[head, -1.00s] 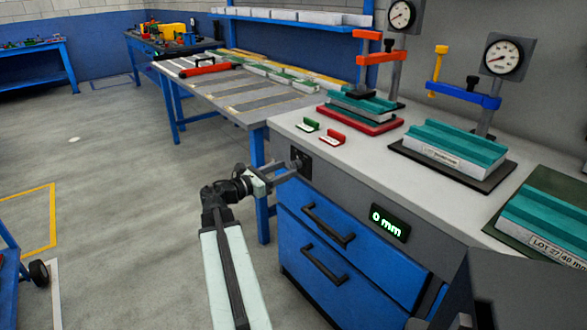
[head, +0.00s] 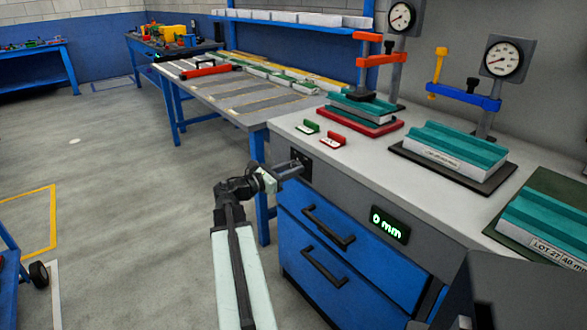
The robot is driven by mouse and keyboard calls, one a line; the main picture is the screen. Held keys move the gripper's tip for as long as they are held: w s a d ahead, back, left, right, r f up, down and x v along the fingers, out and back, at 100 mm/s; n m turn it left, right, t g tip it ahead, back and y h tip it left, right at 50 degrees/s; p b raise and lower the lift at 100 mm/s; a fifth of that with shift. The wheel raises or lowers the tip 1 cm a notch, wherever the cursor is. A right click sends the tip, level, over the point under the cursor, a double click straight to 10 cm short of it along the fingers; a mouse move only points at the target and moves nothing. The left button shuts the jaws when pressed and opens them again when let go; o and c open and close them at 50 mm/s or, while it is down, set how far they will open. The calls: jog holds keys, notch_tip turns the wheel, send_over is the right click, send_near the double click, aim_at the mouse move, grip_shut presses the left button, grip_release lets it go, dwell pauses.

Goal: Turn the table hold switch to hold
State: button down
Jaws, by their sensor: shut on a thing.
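The hold switch is on a small black plate (head: 306,164) on the grey front panel of the bench, left of the green "0 mm" display (head: 389,224). My gripper (head: 297,167) is at this plate, its jaws pointing right into it and shut on the switch knob. The knob is mostly hidden by the jaws, so its turned position cannot be read. My gripper looks rolled, with one finger largely covering the other.
Blue drawers with black handles (head: 328,226) lie below the panel.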

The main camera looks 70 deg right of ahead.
jog(key=m, duration=1.4)
jog(key=shift+s+a+f, duration=0.1)
jog(key=shift+a, duration=0.15)
dwell(0.5)
jog(key=c, duration=1.1)
grip_release()
jog(key=v, duration=0.7)
jog(key=shift+w+a, duration=0.25)
